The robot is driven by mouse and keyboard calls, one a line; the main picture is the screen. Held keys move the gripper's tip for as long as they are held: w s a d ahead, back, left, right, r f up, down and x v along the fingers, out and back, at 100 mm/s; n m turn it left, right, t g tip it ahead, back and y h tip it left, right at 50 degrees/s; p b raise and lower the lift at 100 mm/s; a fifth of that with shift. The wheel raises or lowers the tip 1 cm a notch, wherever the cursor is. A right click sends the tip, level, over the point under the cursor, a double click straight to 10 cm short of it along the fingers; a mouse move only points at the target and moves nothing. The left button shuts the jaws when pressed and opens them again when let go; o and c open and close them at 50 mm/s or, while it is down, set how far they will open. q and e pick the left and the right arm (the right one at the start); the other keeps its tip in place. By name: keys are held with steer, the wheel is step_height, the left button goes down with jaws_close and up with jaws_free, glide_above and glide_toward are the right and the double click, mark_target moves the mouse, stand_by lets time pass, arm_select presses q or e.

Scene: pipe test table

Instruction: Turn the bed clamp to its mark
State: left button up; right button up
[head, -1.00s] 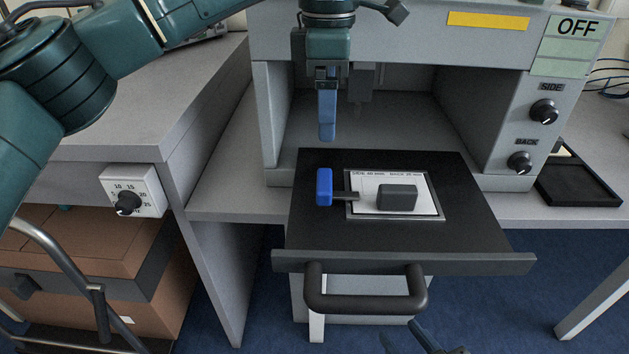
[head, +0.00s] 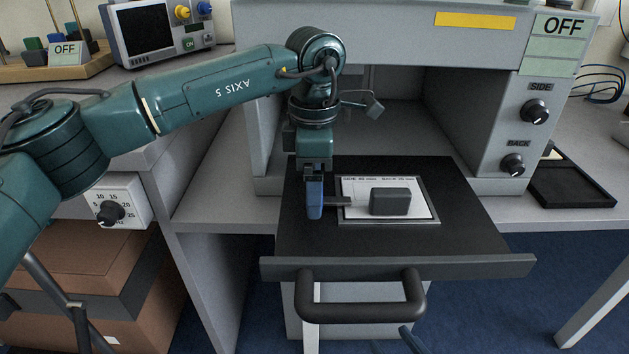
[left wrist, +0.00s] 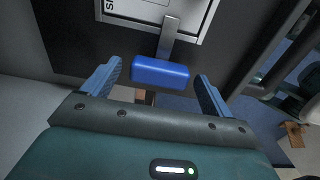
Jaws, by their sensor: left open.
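The bed clamp shows as a short dark lever (head: 337,201) at the left edge of a white plate (head: 425,213) on the black drawer top. Its blue handle (left wrist: 160,73) lies between the spread fingers of my left gripper (left wrist: 157,82) in the left wrist view. The fingers stand apart on either side, with gaps to the handle. In the head view my left gripper (head: 315,205) points down over the handle and hides it. I cannot make out the mark. My right gripper (head: 398,345) barely shows at the bottom edge, its fingertips apart.
A grey block (head: 390,201) sits on the plate. The drawer (head: 470,235) with its black handle (head: 362,312) stands out from the grey machine (head: 480,60), whose housing overhangs behind. Two knobs, SIDE (head: 535,111) and BACK (head: 513,164), are at right.

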arm_select(q)
steer(key=shift+c, duration=0.5)
steer(key=c, duration=0.9)
steer(key=shift+n, duration=0.3)
steer(key=n+p, duration=0.1)
steer(key=n, duration=0.8)
steer(key=shift+p, duration=0.35)
steer(key=n, duration=0.4)
steer(key=shift+n, duration=2.1)
arm_select(e)
steer(key=shift+s+d+r+g+h, duration=0.15)
steer(key=shift+s+g+h, duration=0.25)
steer(key=shift+g, duration=0.3)
